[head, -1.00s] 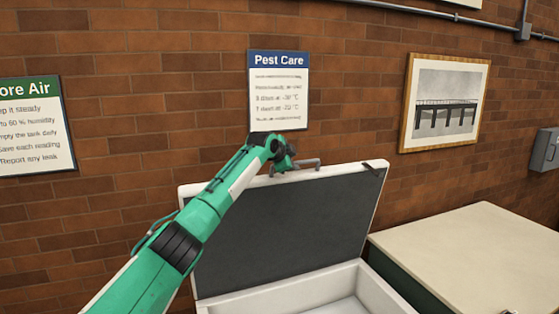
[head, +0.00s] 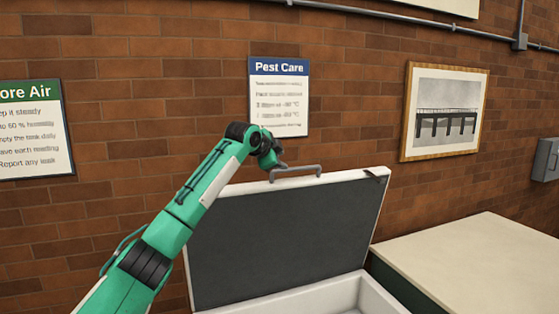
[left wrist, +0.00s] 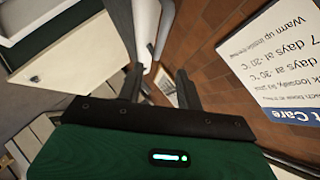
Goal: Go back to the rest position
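My left gripper (head: 277,160) is at the end of my green arm in the head view, just above and left of the grey handle (head: 296,170) on the raised lid. In the left wrist view my left gripper (left wrist: 159,88) has its two dark fingers apart with nothing between them. The white box (head: 345,297) stands open, its dark-lined lid (head: 290,240) tilted up toward the wall. The lid's white edge also shows in the left wrist view (left wrist: 145,25), beyond the fingers. My right gripper is in neither view.
A cream-topped cabinet (head: 470,262) stands right of the box. The brick wall behind carries a Pest Care sign (head: 279,98), a green-headed sign (head: 32,130), a framed bridge picture (head: 445,112) and a grey wall box (head: 546,160).

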